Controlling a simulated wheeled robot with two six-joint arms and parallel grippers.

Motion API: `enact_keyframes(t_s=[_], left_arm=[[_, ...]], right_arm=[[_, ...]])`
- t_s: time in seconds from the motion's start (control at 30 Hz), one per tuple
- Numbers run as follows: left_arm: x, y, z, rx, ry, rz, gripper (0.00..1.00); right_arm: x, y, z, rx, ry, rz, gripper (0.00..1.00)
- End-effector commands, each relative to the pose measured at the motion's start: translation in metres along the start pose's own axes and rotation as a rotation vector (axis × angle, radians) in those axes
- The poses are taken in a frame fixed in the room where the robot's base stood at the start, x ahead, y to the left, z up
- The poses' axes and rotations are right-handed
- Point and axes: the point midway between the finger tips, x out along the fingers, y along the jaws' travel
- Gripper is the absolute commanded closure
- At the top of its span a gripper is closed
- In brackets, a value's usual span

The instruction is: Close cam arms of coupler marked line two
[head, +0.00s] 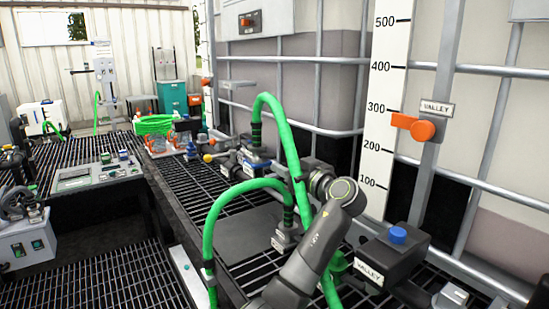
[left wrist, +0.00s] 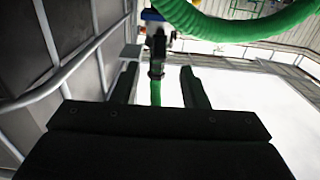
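Green hoses with dark couplers stand along the grating in the head view. One hose (head: 222,213) arches down to a coupler on a labelled base (head: 284,240). Another coupler with a blue-edged label (head: 252,167) sits farther back. The small labels are too small to read, so I cannot tell which coupler is line two. My left arm rises from the bottom middle; my left gripper (head: 311,182) is partly hidden behind its joint. In the left wrist view its fingers (left wrist: 158,82) are apart, with a dark coupler (left wrist: 157,48) beyond the gap and a green hose (left wrist: 240,26) above. My right gripper is out of view.
A dark box (head: 392,258) with a blue cap and a VALLEY label stands right of my arm. Caged tanks, a level scale (head: 384,100) and an orange valve handle (head: 418,127) line the right. A control panel (head: 93,174) stands at left.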

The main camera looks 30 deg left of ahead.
Motion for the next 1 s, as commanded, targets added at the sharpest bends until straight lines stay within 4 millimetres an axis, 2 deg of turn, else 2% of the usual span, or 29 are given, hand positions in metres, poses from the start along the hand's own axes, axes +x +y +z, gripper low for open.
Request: enact_keyframes(t_s=[0.1, 0.33, 0.5, 0.77, 1.0], left_arm=[[0.026, -0.001, -0.002, 0.002, 0.002, -0.003, 0.6], [0.061, 0.0, -0.001, 0.003, 0.0, -0.002, 0.6], [0.071, 0.0, 0.0, 0.001, -0.001, 0.001, 0.6], [0.073, 0.0, 0.0, 0.0, -0.001, 0.001, 0.6], [0.072, 0.0, 0.0, 0.0, -0.002, 0.001, 0.89]], right_arm=[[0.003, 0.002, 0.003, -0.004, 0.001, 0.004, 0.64], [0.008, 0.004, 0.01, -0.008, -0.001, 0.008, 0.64], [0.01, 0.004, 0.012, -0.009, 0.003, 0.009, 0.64], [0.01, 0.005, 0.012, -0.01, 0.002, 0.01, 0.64], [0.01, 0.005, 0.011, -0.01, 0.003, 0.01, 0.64]])
